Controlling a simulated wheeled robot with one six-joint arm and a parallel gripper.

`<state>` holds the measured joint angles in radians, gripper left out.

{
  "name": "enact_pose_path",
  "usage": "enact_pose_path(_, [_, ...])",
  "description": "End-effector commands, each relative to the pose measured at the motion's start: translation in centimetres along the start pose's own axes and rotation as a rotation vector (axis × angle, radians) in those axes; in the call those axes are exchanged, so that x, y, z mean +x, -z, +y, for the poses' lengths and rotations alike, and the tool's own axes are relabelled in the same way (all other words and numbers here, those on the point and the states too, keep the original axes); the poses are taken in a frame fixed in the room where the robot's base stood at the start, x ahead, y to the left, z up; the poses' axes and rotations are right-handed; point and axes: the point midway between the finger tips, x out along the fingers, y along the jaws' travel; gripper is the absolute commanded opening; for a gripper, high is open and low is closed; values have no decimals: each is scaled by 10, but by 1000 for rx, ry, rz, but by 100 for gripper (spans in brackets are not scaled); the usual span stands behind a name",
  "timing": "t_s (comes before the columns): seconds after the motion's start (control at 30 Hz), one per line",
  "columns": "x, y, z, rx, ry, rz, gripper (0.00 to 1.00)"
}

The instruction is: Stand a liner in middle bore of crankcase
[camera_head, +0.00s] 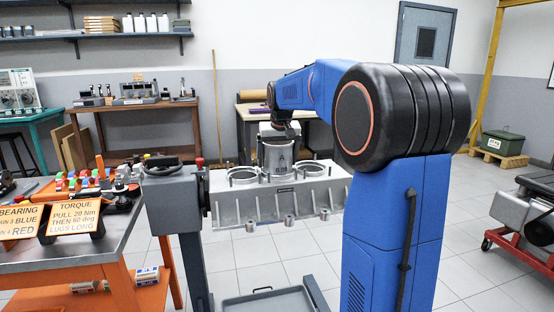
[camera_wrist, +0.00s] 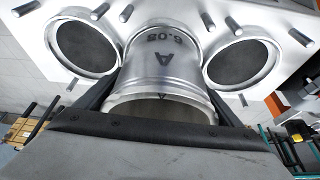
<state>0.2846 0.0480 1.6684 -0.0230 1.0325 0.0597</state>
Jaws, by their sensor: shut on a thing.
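The crankcase (camera_head: 275,205) is a grey metal block on a stand, with a row of bores and upright studs on its top deck. The left bore (camera_wrist: 85,45) and right bore (camera_wrist: 242,62) show dark, round openings.
Studs (camera_wrist: 208,21) stand up around the bores close to the liner. An orange bench (camera_head: 120,240) with parts and signs is at the left. A grey tray (camera_head: 265,305) is low in front of the crankcase. A red-wheeled stand with an engine (camera_head: 525,215) is at the right.

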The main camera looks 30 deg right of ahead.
Motion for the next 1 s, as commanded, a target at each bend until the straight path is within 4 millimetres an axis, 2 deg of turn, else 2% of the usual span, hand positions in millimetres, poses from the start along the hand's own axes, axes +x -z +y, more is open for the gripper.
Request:
enact_pose_path(0.97, [-4,2,0,0,0,1,53])
enact_pose_path(1.0, [-4,2,0,0,0,1,90])
